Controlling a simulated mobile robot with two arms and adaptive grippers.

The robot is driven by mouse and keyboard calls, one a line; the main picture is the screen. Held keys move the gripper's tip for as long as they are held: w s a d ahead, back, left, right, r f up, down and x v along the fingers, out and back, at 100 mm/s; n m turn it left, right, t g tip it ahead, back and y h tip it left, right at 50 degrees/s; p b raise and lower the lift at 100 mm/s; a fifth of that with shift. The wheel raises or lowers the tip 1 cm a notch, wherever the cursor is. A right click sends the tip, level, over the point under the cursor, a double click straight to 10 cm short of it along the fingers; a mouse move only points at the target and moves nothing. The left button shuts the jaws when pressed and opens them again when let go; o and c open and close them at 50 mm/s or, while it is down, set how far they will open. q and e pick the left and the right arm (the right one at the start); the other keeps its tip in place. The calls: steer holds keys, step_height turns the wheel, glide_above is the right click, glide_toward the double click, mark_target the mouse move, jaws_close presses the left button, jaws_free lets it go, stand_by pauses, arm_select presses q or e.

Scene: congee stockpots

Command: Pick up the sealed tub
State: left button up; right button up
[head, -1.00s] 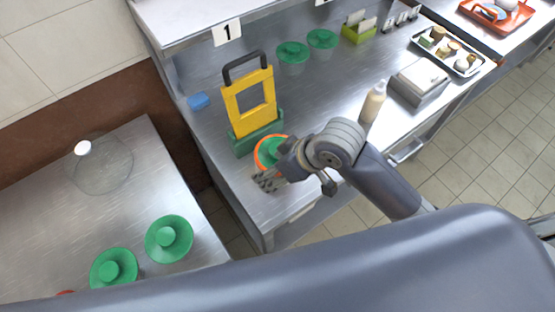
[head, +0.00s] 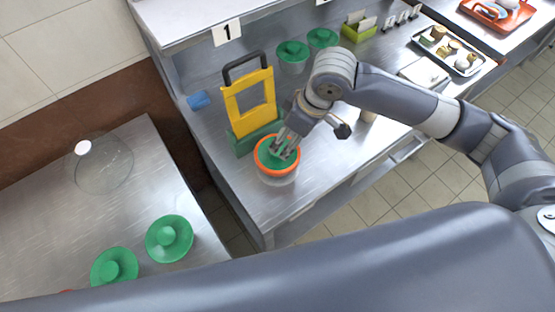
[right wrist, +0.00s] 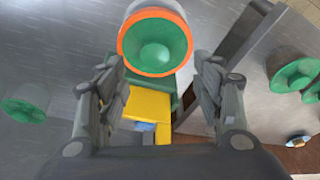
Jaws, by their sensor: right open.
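The sealed tub (head: 277,179) is a clear tub with a green lid and an orange ring around its rim. It stands on the steel counter in front of the yellow and green stand. My right gripper (head: 286,150) is over its lid in the head view, fingers pointing down. In the right wrist view the tub (right wrist: 156,42) shows at the top centre, beyond and between the open fingers of the right gripper (right wrist: 160,85). Nothing is between the fingers; I cannot tell whether they touch the lid. My left gripper is not in view.
The yellow frame (head: 249,94) with a black handle stands close behind the tub. Two green-lidded tubs (head: 292,52) (head: 323,38) are farther back. A blue item (head: 199,100) lies left. Two green-lidded pots (head: 169,238) (head: 114,266) and a glass lid (head: 103,165) are on the left table.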

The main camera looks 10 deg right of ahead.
mark_target(280, 150)
steer(key=x, duration=0.3)
steer(key=shift+w, duration=0.1)
steer(key=shift+w+a+f+p, duration=0.15)
steer(key=shift+w+f+p, duration=0.1)
steer(key=shift+f+p, duration=0.25)
steer(key=p+x, duration=0.1)
steer(key=x, duration=0.2)
steer(key=shift+w+f, duration=0.15)
steer(key=shift+w, duration=0.1)
steer(key=shift+w+a+f, duration=0.1)
steer(key=shift+w+f, duration=0.05)
steer(key=shift+f, duration=0.3)
jaws_close()
